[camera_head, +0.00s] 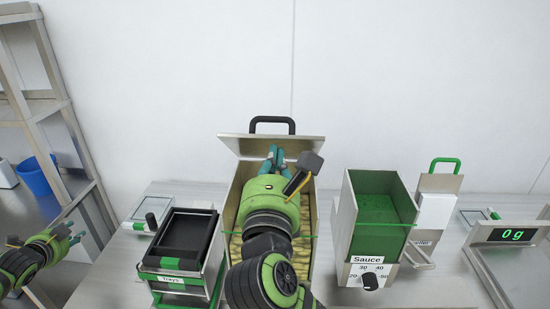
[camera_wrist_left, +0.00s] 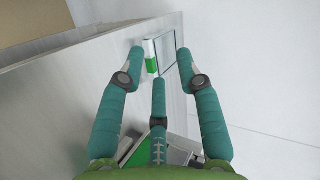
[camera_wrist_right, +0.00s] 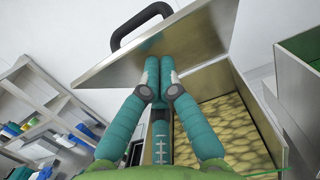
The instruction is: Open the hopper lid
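The hopper (camera_head: 228,215) is a metal box holding yellowish, chip-like food, in the middle of the counter. Its lid (camera_head: 240,147) stands raised and tilted at the back, with a black handle (camera_head: 272,122) on its far edge. The right wrist view also shows the lid (camera_wrist_right: 205,45) and handle (camera_wrist_right: 140,20). My right gripper (camera_head: 272,153) reaches over the hopper to the lid's inner face. Its fingertips (camera_wrist_right: 159,62) are together with nothing visible between them; I cannot tell whether they touch the lid. My left gripper (camera_head: 70,234) is open and empty at the left, away from the hopper.
A black tray holder (camera_head: 185,235) labelled Trays stands left of the hopper. A green-lined sauce dispenser (camera_head: 345,215) stands close on its right. A scale display (camera_head: 510,235) reads 0 g at far right. Shelving with a blue bin (camera_head: 38,178) stands at far left.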

